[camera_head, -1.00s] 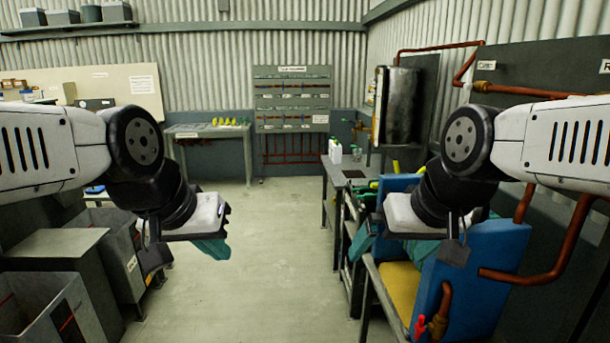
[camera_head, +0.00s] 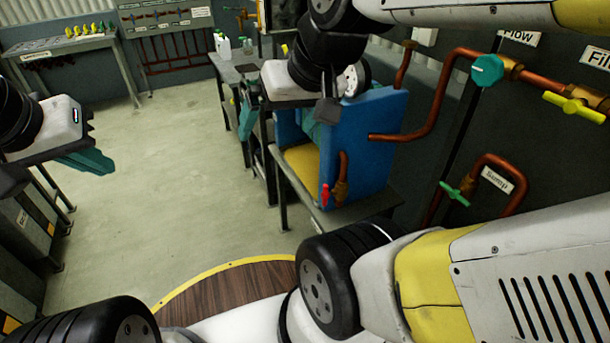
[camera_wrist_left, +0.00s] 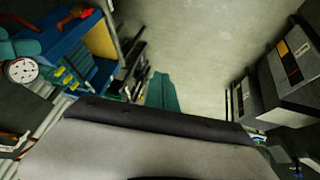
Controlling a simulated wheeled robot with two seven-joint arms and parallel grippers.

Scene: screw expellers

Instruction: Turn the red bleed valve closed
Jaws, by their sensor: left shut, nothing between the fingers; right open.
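The red bleed valve (camera_head: 325,195) is a small red handle on a short copper stub low on the front of the blue press frame (camera_head: 365,140). In the left wrist view the red handle (camera_wrist_left: 80,13) shows small at the top left. Its exact angle is hard to tell. My left gripper (camera_head: 88,161) is at the far left, shut and empty, well away from the valve. Its teal fingers also show in the left wrist view (camera_wrist_left: 161,92). My right gripper (camera_head: 268,122) is open beside the blue frame, above and left of the valve, apart from it; the frame's near end and my wrist partly hide it.
On the right wall are a teal valve (camera_head: 487,70), a yellow valve (camera_head: 573,108) and a green valve (camera_head: 455,192) on copper pipes. The bench (camera_head: 360,202) carries the blue frame. Grey bins (camera_wrist_left: 285,85) stand at one side. The floor between is clear.

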